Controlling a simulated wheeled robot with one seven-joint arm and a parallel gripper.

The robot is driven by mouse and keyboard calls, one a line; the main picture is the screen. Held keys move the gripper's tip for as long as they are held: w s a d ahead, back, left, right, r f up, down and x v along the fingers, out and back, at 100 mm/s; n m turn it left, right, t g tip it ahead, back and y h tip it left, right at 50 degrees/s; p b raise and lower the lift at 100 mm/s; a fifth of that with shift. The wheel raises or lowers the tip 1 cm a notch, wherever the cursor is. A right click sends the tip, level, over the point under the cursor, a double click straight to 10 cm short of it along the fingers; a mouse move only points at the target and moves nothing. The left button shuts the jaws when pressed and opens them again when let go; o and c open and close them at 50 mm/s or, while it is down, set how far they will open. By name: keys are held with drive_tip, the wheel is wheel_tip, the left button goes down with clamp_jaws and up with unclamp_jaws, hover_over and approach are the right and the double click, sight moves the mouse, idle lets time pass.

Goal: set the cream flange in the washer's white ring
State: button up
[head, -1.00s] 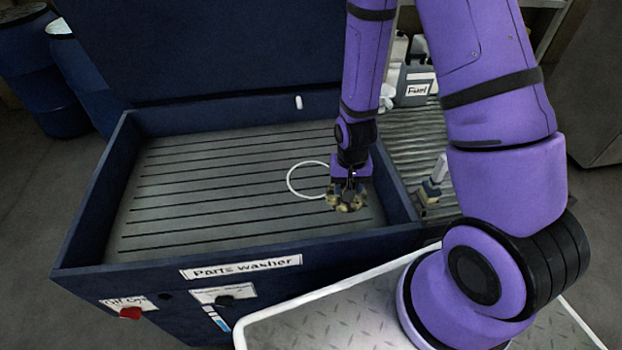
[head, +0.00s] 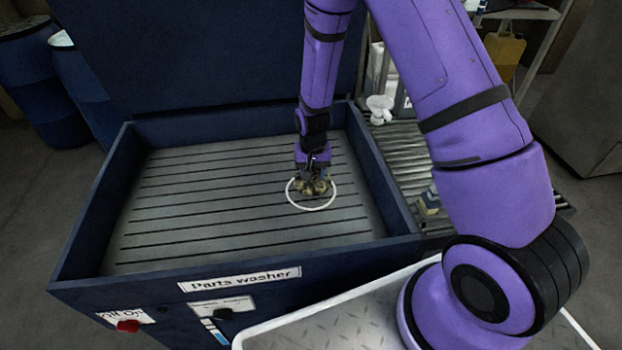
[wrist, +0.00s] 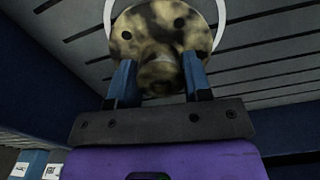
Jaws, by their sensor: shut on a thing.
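The cream flange (head: 318,190), mottled with dark grime, is held by my gripper (head: 313,175) over the far part of the white ring (head: 313,209). The ring lies on the slatted floor of the parts washer (head: 200,215), toward its right side. In the wrist view, the two blue fingers of my gripper (wrist: 160,78) close on the flange's hub from both sides. The flange's round face (wrist: 160,30) has bolt holes, and the white ring (wrist: 222,18) curves behind it. I cannot tell whether the flange touches the washer floor.
The washer's walls (head: 385,185) surround the floor, and its lid (head: 200,60) stands open at the back. The floor left of the ring is clear. A roller conveyor (head: 400,150) runs along the right, with a small cream-and-blue object (head: 428,203) on it.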

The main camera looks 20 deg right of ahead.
drive_tip(key=shift+w+a, duration=0.1)
drive_tip(key=shift+w, duration=0.2)
drive_tip(key=shift+w+f, duration=0.1)
drive_tip(key=shift+f, duration=1.7)
drive_tip(key=shift+f, duration=0.1)
drive_tip(key=o, duration=1.2)
wheel_tip(320, 180, up, 12)
drive_tip(key=shift+r, duration=0.2)
